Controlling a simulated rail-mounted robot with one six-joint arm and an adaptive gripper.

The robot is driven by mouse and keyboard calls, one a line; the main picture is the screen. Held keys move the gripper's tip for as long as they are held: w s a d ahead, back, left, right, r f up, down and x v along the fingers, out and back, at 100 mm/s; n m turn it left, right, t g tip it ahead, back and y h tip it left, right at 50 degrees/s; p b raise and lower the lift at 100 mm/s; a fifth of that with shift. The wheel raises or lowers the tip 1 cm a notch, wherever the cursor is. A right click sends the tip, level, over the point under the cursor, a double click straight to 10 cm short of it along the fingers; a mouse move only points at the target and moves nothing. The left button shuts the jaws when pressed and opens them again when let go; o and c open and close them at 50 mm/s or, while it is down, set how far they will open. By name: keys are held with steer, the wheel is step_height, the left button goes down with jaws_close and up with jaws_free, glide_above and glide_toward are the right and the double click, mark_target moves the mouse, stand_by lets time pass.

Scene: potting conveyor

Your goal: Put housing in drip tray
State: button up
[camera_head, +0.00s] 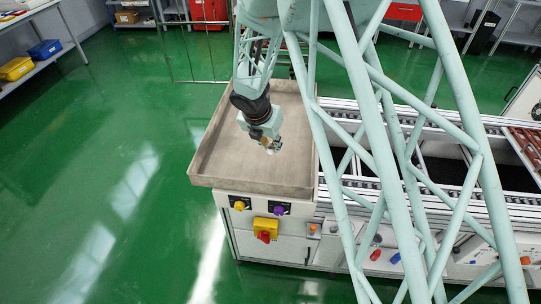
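The drip tray (222,160) is a large, shallow beige tray with raised rims at the left end of the conveyor. My gripper (272,149) hangs over the tray's right part, pointing down. It is small in this view, and its fingers are hard to make out. A small pale patch shows at the fingertips; I cannot tell whether it is the housing or part of the gripper. No housing can be clearly picked out elsewhere. My arm and its lattice links hide part of the tray's back and much of the conveyor.
The conveyor (485,209) with metal rails runs right from the tray. A yellow box with a red knob (265,228) is on the cabinet front below the tray. Shelves with yellow (16,68) and blue bins (45,49) stand far left. The green floor left is clear.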

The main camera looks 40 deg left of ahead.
mark_target(270, 153)
steer(key=shift+f, duration=1)
steer(key=shift+f+b, duration=0.85)
steer(key=shift+f, duration=1)
steer(key=shift+f, duration=0.1)
steer(key=o, duration=0.7)
steer(key=shift+c, duration=0.2)
steer(key=p+v, duration=0.2)
steer(key=v, duration=1)
steer(key=shift+p, duration=0.4)
